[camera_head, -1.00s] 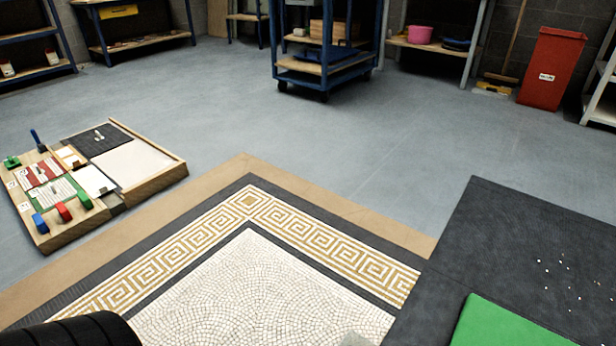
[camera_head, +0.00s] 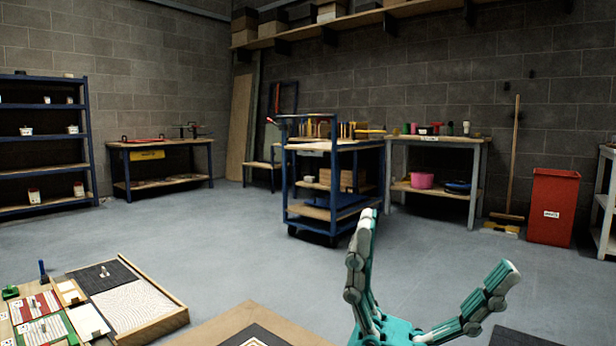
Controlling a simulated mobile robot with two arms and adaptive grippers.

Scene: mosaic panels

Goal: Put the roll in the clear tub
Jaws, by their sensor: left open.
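My left gripper (camera_head: 438,243) is raised at the lower right of the head view, with its two teal and grey fingers spread wide. It is open and nothing shows between the fingers. It is in front of the floor and the blue trolley's lower right side. I cannot pick out a roll or a clear tub. Several small coloured items stand on the back workbench (camera_head: 440,139), too small to tell apart. My right gripper is not in view.
A blue trolley (camera_head: 325,212) with tools on top stands mid-room. A red bin (camera_head: 553,207) and a broom (camera_head: 514,155) are at the right. Blue shelves (camera_head: 45,140) are at the left. A wooden tray (camera_head: 158,325) lies front left. Grey floor (camera_head: 235,262) between is clear.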

